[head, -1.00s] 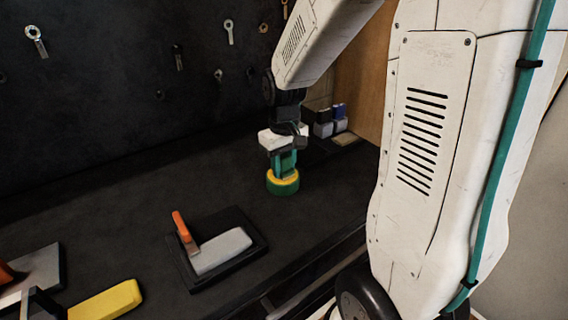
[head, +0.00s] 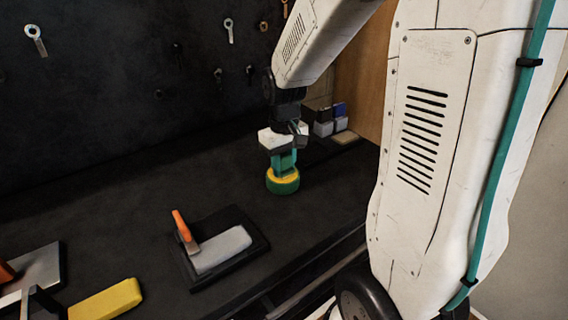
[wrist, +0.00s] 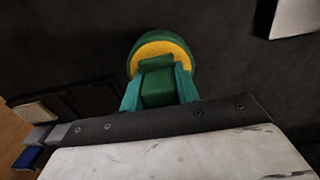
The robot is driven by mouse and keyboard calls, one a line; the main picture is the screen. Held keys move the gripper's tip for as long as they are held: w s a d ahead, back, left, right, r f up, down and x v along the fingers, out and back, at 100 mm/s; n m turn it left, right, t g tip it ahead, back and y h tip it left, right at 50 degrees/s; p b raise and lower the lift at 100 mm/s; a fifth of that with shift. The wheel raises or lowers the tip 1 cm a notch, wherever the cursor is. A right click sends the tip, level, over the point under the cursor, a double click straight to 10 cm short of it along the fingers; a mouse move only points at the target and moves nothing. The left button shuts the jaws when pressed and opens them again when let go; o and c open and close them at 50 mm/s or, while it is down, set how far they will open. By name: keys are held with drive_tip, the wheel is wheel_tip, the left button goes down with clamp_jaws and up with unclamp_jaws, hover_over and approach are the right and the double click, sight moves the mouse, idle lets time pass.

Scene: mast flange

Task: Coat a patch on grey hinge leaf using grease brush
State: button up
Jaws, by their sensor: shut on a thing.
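My gripper (wrist: 160,90), also in the head view (head: 283,165), has its teal fingers shut on the green grip of a tool with a round yellow-and-green head (wrist: 163,48). I take this for the grease brush; it also shows in the head view (head: 283,184), low over or touching the dark bench. Its underside is hidden. A pale grey slab (head: 222,249) with an upright orange piece lies on a black board, left of and nearer than my gripper. A grey plate (head: 38,270) is at lower left. I cannot tell which is the hinge leaf.
A yellow block (head: 108,299) lies at lower left. Small blue and white boxes (head: 330,122) stand at the back right by a wooden panel (head: 360,80). Tools hang on the dark back wall. Bench between my gripper and the black board (head: 262,242) is clear.

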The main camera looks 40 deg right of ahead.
sight(284, 155)
drive_tip(key=shift+r, duration=3.5)
